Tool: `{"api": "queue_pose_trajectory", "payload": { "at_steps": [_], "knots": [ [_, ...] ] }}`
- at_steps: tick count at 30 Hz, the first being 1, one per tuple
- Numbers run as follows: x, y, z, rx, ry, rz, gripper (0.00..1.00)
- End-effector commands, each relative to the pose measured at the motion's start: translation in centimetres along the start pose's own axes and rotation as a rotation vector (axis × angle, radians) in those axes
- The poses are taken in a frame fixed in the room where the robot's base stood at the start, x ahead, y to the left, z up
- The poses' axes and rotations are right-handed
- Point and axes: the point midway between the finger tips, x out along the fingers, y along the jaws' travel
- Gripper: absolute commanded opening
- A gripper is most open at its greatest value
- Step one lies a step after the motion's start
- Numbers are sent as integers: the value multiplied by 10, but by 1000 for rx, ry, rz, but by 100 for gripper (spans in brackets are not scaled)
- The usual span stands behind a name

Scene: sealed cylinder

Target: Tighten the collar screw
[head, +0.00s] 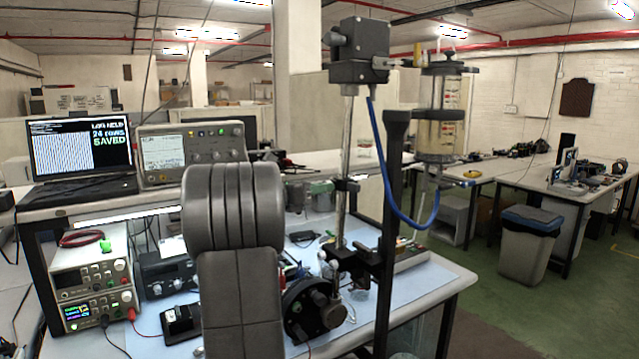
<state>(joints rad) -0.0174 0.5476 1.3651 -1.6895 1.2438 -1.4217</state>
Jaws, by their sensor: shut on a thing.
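The sealed cylinder (438,128), clear with amber contents and dark end caps, stands upright on the right side of the stand. A black post (391,185) and a thin metal rod (346,145) rise beside it. My grey arm fills the middle of the head view, and my dark wrist hangs low over the bench. My gripper (334,276) is small and partly hidden there, at the foot of the rod. It is shut on what appears to be the collar screw, which is too small and covered to make out. Its tightness cannot be seen.
A dark box (360,52) tops the rod, and a blue hose (388,175) loops down from it. A laptop (82,150), oscilloscope (190,155) and power supply (92,285) stand at left. Open floor lies right, near a bin (528,245).

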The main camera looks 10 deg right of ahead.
Motion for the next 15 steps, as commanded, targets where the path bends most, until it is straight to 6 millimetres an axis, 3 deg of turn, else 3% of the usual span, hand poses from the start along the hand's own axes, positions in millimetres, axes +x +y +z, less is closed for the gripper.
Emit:
{"api": "queue_pose_trajectory", "payload": {
  "at_steps": [6, 7, 10, 15],
  "knots": [
    [0, 0, -1, 0, -1, 0, 2],
    [0, 0, -1, 0, -1, 0, 27],
    [0, 0, -1, 0, 0, 0, 46],
    [0, 0, -1, 0, 0, 0, 47]
  ]
}}
